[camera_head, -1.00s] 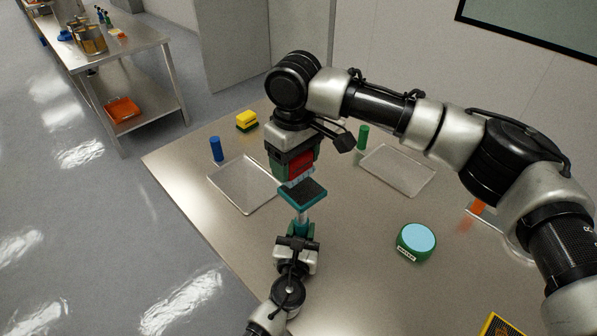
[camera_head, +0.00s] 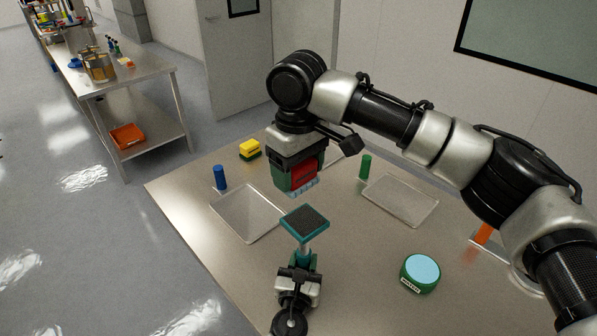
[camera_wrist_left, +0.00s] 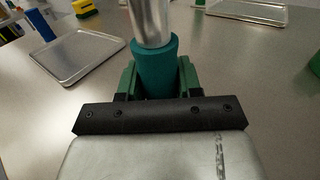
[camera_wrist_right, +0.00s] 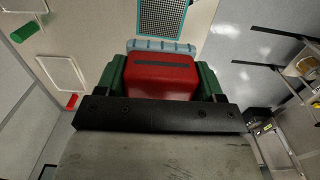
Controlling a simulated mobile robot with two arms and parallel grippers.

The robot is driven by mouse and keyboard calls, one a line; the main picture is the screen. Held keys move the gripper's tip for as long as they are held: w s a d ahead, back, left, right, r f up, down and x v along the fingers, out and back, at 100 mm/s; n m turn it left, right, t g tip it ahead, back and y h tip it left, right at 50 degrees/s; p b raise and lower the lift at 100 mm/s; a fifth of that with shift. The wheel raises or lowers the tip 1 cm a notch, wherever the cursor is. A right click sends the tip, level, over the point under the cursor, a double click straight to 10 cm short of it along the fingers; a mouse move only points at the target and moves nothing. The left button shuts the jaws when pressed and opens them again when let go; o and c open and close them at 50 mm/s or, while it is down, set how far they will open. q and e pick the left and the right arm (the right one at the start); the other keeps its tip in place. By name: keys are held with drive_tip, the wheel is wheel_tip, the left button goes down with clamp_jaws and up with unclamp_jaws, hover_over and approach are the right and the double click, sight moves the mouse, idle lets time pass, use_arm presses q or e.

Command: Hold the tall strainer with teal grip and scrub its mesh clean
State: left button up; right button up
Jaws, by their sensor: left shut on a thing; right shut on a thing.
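The tall strainer (camera_head: 304,222) has a square dark mesh in a teal frame on a metal stem. It stands upright with the mesh facing up. My left gripper (camera_head: 299,272) is shut on its teal grip, which shows in the left wrist view (camera_wrist_left: 155,68). My right gripper (camera_head: 301,172) is shut on a red brush (camera_head: 304,173) with pale blue bristles pointing down. The brush is above the mesh, with a visible gap between them.
A blue cylinder (camera_head: 219,178), a yellow-green sponge (camera_head: 250,150) and a green cylinder (camera_head: 365,167) stand behind. A round green tub (camera_head: 420,275) and an orange item (camera_head: 484,233) are at right.

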use_arm(q)
drive_tip(key=o, duration=1.1)
drive_tip(key=shift+c, duration=0.2)
drive_tip(key=s, duration=0.4)
drive_tip(key=s+a, duration=0.1)
drive_tip(key=s, duration=0.3)
drive_tip(key=s+a, duration=0.1)
drive_tip(key=s, duration=0.3)
